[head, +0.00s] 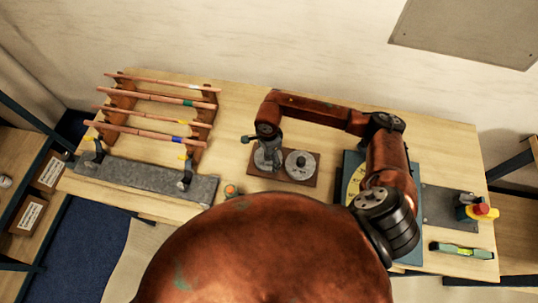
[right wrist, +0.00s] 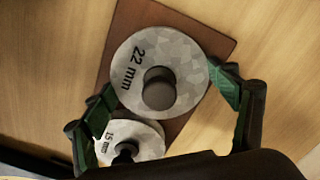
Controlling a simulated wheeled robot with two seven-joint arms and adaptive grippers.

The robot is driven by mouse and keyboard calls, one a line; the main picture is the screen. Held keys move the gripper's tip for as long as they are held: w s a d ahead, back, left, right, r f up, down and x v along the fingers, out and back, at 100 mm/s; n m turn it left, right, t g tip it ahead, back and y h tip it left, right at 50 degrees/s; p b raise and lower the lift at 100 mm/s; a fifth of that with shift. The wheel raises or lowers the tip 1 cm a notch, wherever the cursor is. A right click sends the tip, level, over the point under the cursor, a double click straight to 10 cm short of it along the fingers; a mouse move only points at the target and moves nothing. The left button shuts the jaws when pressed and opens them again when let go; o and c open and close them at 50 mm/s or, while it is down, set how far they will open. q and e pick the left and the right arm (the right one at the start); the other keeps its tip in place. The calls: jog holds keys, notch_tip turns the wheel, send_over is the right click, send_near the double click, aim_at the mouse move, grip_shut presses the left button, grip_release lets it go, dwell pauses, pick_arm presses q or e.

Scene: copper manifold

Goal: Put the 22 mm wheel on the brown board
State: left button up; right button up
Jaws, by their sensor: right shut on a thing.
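The 22 mm wheel (right wrist: 185,82) is a grey disc with a dark hub, labelled "22 mm". My right gripper (right wrist: 168,105) is shut on it, with green fingers on both sides of its rim. In the head view my right gripper (head: 266,146) is over the left part of the brown board (head: 283,181), partly hiding the wheel. The board also shows beneath the wheel in the right wrist view (right wrist: 213,36). I cannot tell whether the wheel touches the board. My left gripper is not in view.
A smaller 15 mm wheel (right wrist: 143,137) lies beside the 22 mm one; a grey wheel shows on the board (head: 301,165). A rack with copper pipes (head: 150,112) and a grey clamp bar (head: 140,178) are at left.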

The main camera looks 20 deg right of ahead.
jog(key=shift+f, duration=0.1)
jog(key=o, duration=1.5)
jog(key=shift+c, duration=0.2)
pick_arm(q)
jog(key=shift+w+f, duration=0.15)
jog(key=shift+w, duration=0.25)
pick_arm(e)
jog(key=shift+r, duration=0.2)
pick_arm(q)
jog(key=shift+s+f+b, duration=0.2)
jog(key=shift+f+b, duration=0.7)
jog(key=shift+b, duration=0.1)
pick_arm(e)
notch_tip(320, 180, up, 12)
